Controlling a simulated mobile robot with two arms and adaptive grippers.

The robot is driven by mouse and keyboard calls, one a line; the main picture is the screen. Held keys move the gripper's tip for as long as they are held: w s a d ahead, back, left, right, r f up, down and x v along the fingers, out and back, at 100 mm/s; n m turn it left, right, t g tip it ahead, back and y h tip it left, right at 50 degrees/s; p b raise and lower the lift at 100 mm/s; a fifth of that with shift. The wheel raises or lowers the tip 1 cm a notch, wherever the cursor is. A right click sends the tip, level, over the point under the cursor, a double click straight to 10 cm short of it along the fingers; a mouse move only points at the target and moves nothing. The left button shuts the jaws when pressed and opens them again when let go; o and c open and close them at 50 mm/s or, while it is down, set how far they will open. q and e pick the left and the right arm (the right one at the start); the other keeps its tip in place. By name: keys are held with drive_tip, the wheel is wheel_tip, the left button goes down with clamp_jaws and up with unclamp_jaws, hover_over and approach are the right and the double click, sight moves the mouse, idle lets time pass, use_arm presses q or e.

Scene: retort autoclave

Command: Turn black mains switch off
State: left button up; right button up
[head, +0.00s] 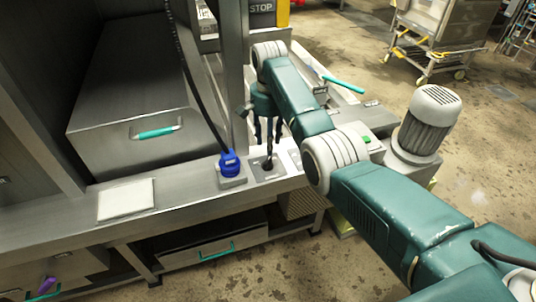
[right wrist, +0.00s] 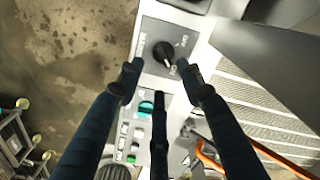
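The black mains switch (right wrist: 164,53) is a rotary knob on a dark grey plate with white lettering, seen in the right wrist view. In the head view the switch plate (head: 267,170) sits on the steel ledge, right of a blue plug. My right gripper (head: 267,138) is above the plate, fingers pointing down. In the right wrist view my right gripper (right wrist: 162,74) is open, its fingers spread around the near side of the knob with nothing between them. I cannot tell whether they touch the knob. My left gripper is not in view.
The blue plug (head: 231,165) with a black cable stands close left of the switch. A white sheet (head: 126,199) lies further left on the ledge. A panel with green and teal buttons (right wrist: 146,108) is near the switch. A grey motor (head: 429,120) stands at right.

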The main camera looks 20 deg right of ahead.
sight(269, 160)
wheel_tip(269, 160, down, 6)
drive_tip(key=shift+w+r, duration=0.1)
drive_tip(key=shift+r, duration=0.15)
wheel_tip(269, 160, down, 3)
drive_tip(key=shift+r, duration=0.2)
drive_tip(key=shift+w, duration=0.1)
drive_tip(key=shift+c, duration=0.5)
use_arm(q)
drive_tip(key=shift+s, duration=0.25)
use_arm(e)
clamp_jaws()
